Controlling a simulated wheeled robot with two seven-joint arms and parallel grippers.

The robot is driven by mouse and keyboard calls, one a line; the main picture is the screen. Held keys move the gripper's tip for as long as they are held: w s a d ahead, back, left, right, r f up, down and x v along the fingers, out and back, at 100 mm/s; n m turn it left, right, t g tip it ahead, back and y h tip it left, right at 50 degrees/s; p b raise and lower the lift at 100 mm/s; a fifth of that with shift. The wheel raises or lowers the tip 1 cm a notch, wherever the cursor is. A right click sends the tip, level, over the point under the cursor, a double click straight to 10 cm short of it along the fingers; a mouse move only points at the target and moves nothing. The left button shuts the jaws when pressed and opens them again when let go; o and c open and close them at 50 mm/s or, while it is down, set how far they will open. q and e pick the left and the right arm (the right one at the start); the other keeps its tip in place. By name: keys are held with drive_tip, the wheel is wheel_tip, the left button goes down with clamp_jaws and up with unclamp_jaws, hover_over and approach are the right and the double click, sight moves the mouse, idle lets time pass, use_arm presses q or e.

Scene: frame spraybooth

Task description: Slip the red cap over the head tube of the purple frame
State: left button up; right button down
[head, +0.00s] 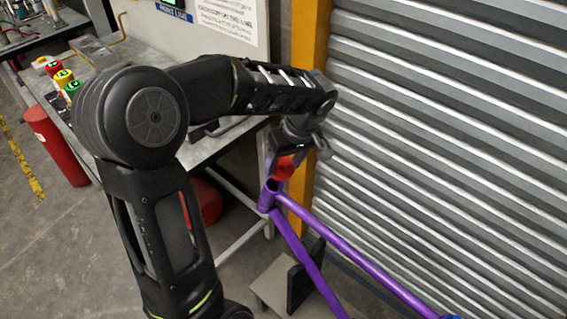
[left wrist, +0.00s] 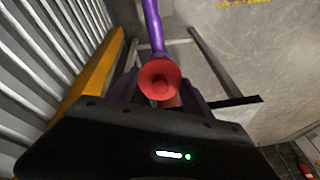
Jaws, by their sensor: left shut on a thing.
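My left gripper (head: 285,163) is shut on the red cap (head: 284,169), just above the top of the purple frame's head tube (head: 267,197). In the head view the tube's upper end looks open, and the cap appears apart from it, up and to the right. The exact gap is hard to tell. In the left wrist view the red cap (left wrist: 160,79) sits between the fingers, its round face toward the camera. A purple frame tube (left wrist: 153,25) runs away behind it. The cap hides the head tube's end there. My right gripper is not in view.
The workbench (head: 205,148) at left holds several coloured caps (head: 62,77). A red cylinder (head: 56,146) stands by the bench.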

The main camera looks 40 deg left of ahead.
sight(276, 190)
use_arm(q)
drive_tip(key=shift+b+x, duration=3.95)
drive_tip(key=shift+x, duration=0.45)
drive_tip(key=o, duration=1.4)
drive_tip(key=v, duration=0.7)
drive_tip(key=shift+d+r, duration=0.1)
drive_tip(key=shift+r, duration=0.25)
